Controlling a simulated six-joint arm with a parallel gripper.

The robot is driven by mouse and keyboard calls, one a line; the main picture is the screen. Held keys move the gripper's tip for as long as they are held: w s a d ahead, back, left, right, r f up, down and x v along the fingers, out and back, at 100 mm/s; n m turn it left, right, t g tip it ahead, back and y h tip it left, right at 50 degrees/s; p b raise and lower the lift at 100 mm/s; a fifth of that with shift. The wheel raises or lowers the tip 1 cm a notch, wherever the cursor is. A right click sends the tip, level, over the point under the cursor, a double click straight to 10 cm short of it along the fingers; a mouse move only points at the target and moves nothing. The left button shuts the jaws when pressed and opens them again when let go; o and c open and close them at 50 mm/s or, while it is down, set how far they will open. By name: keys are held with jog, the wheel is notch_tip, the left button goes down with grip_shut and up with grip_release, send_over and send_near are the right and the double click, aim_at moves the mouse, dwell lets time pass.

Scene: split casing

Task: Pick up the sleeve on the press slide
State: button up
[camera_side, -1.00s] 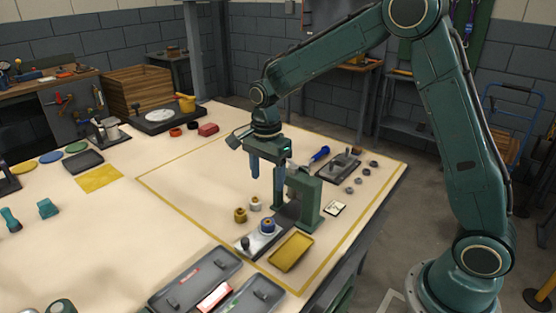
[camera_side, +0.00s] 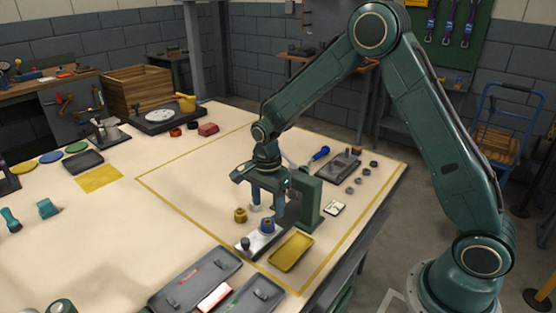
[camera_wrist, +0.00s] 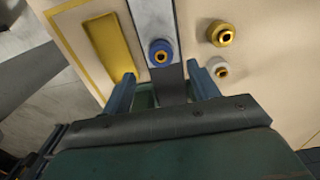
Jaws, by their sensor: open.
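The sleeve (camera_side: 267,226), a short blue-collared piece with a brass-coloured centre, stands on the pale metal press slide (camera_side: 259,239). In the wrist view the sleeve (camera_wrist: 161,53) shows from above on the slide (camera_wrist: 150,14), just beyond the fingertips and roughly centred between them. My gripper (camera_side: 267,208) points down, open and empty, a little above the sleeve. Both fingers also frame the wrist view (camera_wrist: 161,73). The green press (camera_side: 308,200) stands right behind the gripper. No contact between fingers and sleeve is visible.
A brass piece (camera_side: 240,215) and a white-collared piece (camera_wrist: 217,67) stand beside the slide. A yellow tray (camera_side: 291,251) lies on its other side. The slide has a dark knob (camera_side: 246,243). Grey trays (camera_side: 195,278) lie in front.

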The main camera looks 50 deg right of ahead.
aim_at(268, 221)
jog(key=shift+w+f, duration=0.1)
jog(key=shift+f, duration=2.5)
jog(key=c, duration=1.2)
